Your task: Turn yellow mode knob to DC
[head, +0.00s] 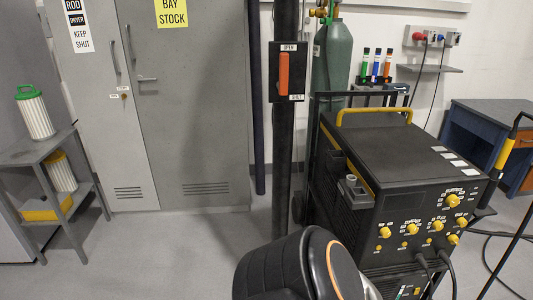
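A black welding machine (400,180) with a yellow top handle (374,112) stands at the right. Its front panel carries several yellow knobs, among them an upper right knob (453,201), a middle knob (437,226), a left knob (385,232) and a lower right knob (453,239). White markings sit above some knobs, but they are too small to read, so I cannot tell which is the mode knob or where it points. Neither gripper is in view. A black link of my own arm with an orange ring covers the bottom centre, beside the machine's lower left.
A dark post (283,180) with an orange lever (284,72) stands left of the machine. A green gas cylinder (333,60) is behind. Black cables (446,268) leave the lower front. A grey shelf (35,155) stands far left. Floor before the grey cabinet (195,110) is clear.

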